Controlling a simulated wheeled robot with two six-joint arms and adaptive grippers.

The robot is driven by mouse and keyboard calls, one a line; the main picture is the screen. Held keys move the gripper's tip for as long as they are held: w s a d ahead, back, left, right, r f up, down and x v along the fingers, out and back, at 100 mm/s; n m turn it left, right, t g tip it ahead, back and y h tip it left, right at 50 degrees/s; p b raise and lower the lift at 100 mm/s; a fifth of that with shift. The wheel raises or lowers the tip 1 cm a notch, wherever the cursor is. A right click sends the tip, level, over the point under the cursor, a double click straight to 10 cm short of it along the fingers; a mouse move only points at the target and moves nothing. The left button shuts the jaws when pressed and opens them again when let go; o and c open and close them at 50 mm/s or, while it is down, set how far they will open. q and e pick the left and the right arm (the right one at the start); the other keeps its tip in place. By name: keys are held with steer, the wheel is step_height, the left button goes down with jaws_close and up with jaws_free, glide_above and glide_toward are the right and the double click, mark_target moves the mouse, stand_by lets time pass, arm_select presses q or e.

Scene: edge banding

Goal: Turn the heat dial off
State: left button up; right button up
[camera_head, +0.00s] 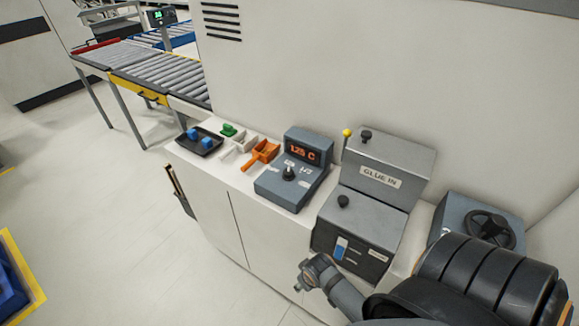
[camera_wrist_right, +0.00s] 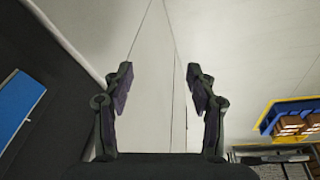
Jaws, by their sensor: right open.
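The heat dial (camera_head: 288,173) is a black knob on top of a blue-grey control box (camera_head: 275,190) on the white counter. The box's display (camera_head: 302,149) reads "125 C" in orange. Small white markings lie around the dial; I cannot read them. My right arm comes in from the lower right, and its end (camera_head: 318,272) is low in front of the counter, apart from the dial. In the right wrist view my right gripper (camera_wrist_right: 160,82) is open, with nothing between its fingers. The dial does not show there. My left gripper is not in view.
The "GLUE IN" machine (camera_head: 379,178) stands right of the box, with a black handwheel (camera_head: 491,228) beyond. Left of the box are an orange tool (camera_head: 262,153), small blocks and a black tray (camera_head: 200,152) with blue pieces. A roller conveyor (camera_head: 165,73) stands behind left.

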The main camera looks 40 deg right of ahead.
step_height(320, 180, up, 11)
steer(key=p, duration=0.2)
steer(key=shift+n+t+y, duration=0.5)
steer(key=shift+n+t, duration=0.1)
steer(key=shift+n, duration=0.1)
steer(key=w+d+r, duration=0.1)
steer(key=w+r, duration=0.2)
steer(key=w, duration=0.2)
steer(key=w+d+r, duration=0.2)
steer(key=w+r, duration=0.1)
steer(key=w, duration=0.2)
steer(key=w+d+r, duration=0.1)
steer(key=w+r, duration=0.3)
steer(key=w, duration=0.1)
steer(key=shift+w+d, duration=0.1)
steer(key=shift+d, duration=0.2)
steer(key=p, duration=0.1)
glide_toward(289, 172)
steer(key=shift+m+t, duration=0.3)
steer(key=shift+m, duration=0.1)
steer(key=p+x, duration=0.2)
steer(key=x, duration=0.6)
steer(key=shift+f+p, duration=0.25)
steer(key=shift+p, duration=0.05)
steer(key=shift+d, duration=0.1)
steer(key=c, duration=1.2)
